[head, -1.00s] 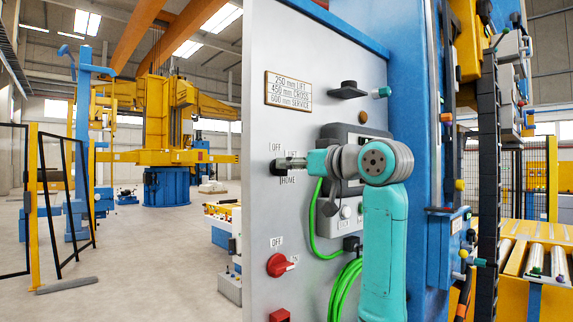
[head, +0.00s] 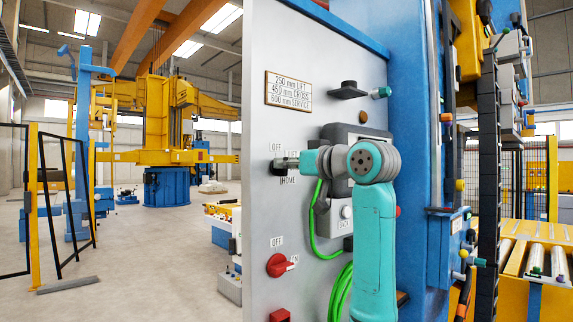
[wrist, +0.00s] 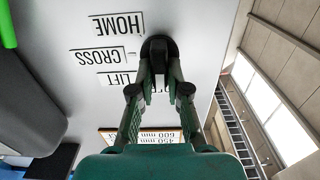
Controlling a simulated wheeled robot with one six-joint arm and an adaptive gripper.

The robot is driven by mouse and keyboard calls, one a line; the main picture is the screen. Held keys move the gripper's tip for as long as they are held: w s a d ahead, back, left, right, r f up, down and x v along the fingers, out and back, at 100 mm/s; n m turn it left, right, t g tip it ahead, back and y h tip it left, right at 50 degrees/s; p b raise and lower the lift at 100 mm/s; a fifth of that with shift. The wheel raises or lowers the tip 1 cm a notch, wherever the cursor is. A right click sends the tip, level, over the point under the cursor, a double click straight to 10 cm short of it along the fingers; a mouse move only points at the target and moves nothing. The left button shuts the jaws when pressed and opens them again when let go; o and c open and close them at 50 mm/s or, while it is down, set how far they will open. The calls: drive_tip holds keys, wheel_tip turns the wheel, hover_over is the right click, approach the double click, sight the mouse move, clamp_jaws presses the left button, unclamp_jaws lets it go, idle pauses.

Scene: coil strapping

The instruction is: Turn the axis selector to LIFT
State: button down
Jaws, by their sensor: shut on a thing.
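The axis selector (head: 278,167) is a small black knob on the grey panel, in the head view left of my arm. It also shows in the wrist view (wrist: 157,47), which sees the panel upside down. There the labels HOME, CROSS and LIFT (wrist: 110,79) lie left of the knob, and another label is mostly hidden behind the fingers. My gripper (head: 287,163) reaches it from the right. In the wrist view my two green fingers (wrist: 159,72) are closed on the selector from either side. Which label its pointer faces I cannot tell.
A grey control box (head: 347,215) with green cables (head: 343,290) is close behind my arm. A black knob or bracket (head: 349,90) juts out above. Open floor lies left.

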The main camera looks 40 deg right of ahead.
drive_tip(key=shift+m, duration=0.3)
drive_tip(key=shift+d+f+m, duration=0.1)
drive_tip(key=shift+d+m, duration=0.1)
drive_tip(key=shift+m, duration=1.85)
drive_tip(key=shift+d+f+m, duration=0.1)
drive_tip(key=shift+d+m, duration=0.05)
drive_tip(key=shift+m, duration=1.9)
drive_tip(key=c, duration=1.1)
unclamp_jaws()
drive_tip(key=shift+c, duration=0.2)
drive_tip(key=shift+s, duration=0.1)
drive_tip(key=s, duration=1.1)
drive_tip(key=shift+s+d, duration=0.25)
drive_tip(key=shift+s, duration=0.15)
